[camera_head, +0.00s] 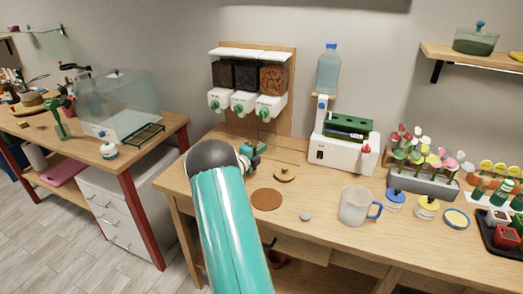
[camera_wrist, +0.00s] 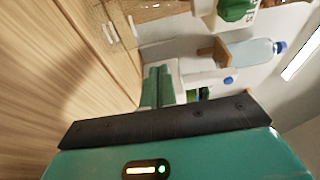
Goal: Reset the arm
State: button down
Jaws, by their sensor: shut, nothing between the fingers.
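My teal arm reaches up from the bottom of the head view, with a dark rounded joint near its top. My gripper (camera_head: 254,152) is partly hidden behind that joint, above the left part of the wooden workbench, in front of the dispensers. In the wrist view, the two green fingers of my gripper (camera_wrist: 158,88) lie side by side, shut, with nothing seen between them.
Three dispensers (camera_head: 241,103) stand on a board behind my gripper. A white machine (camera_head: 343,150) with a water bottle (camera_head: 327,70) is to the right. A brown round mat (camera_head: 267,200), a clear mug (camera_head: 354,206) and several small pots stand on the workbench (camera_head: 320,225).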

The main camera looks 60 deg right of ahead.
jog(key=shift+w+a, duration=0.1)
jog(key=shift+a, duration=0.5)
jog(key=shift+r, duration=0.15)
jog(key=w+a+r+n+t+y, duration=0.3)
jog(key=w+a+r+n+t, duration=0.25)
jog(key=w+a, duration=0.2)
jog(key=w+a+r+n+t+y, duration=0.2)
jog(key=w+a+r+n+t, duration=0.25)
jog(key=w+a+r, duration=0.35)
jog(key=a+r+n+t+y, duration=0.25)
jog(key=a+n, duration=0.25)
jog(key=a, duration=0.5)
jog(key=a+r+n+t+y, duration=0.1)
jog(key=a+r+n+y, duration=0.25)
jog(key=a, duration=0.75)
jog(key=s+a+n+g+y, duration=0.1)
jog(key=s+a+n+y, duration=0.2)
jog(key=s+a+n, duration=0.5)
jog(key=s+a+n+g+y, duration=0.1)
jog(key=s+a+n+y, duration=0.3)
jog(key=a, duration=0.9)
jog(key=s+a+f+n+g, duration=0.1)
jog(key=s+a+n+g, duration=0.1)
jog(key=s, duration=0.7)
jog(key=s+a+f+n+g, duration=0.2)
jog(key=s+a+n, duration=0.2)
jog(key=s, duration=0.5)
jog(key=shift+s+a+f, duration=0.2)
jog(key=shift+s+f, duration=0.1)
jog(key=shift+s, duration=0.05)
